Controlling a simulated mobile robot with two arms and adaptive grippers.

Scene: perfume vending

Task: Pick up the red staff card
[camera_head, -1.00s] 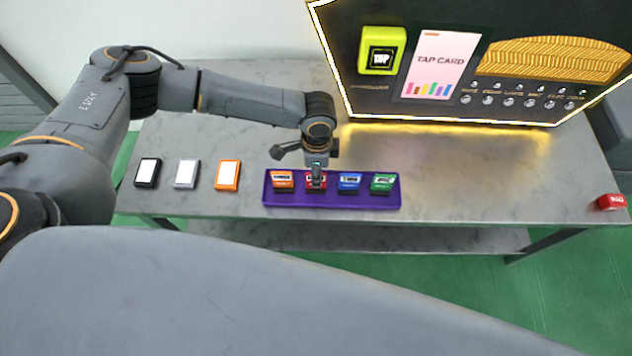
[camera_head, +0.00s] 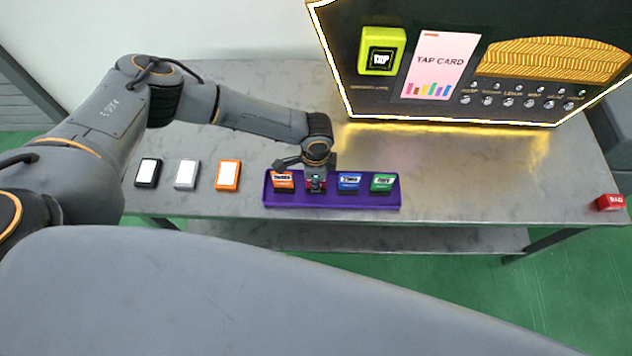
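The red staff card (camera_head: 309,184) stands in the purple rack (camera_head: 330,200), second from the left. It is mostly hidden behind my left gripper (camera_head: 316,186). That gripper points down right at the card, with its fingers low over the rack. The view does not show whether the fingers are open or closed around the card. My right gripper is out of view.
An orange card (camera_head: 283,180) stands left of the red one; a blue card (camera_head: 349,182) and a green card (camera_head: 382,182) stand right of it. Black (camera_head: 148,173), grey (camera_head: 187,174) and orange-framed (camera_head: 228,175) cards lie left. The lit vending machine (camera_head: 480,60) is behind. A red block (camera_head: 610,202) lies far right.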

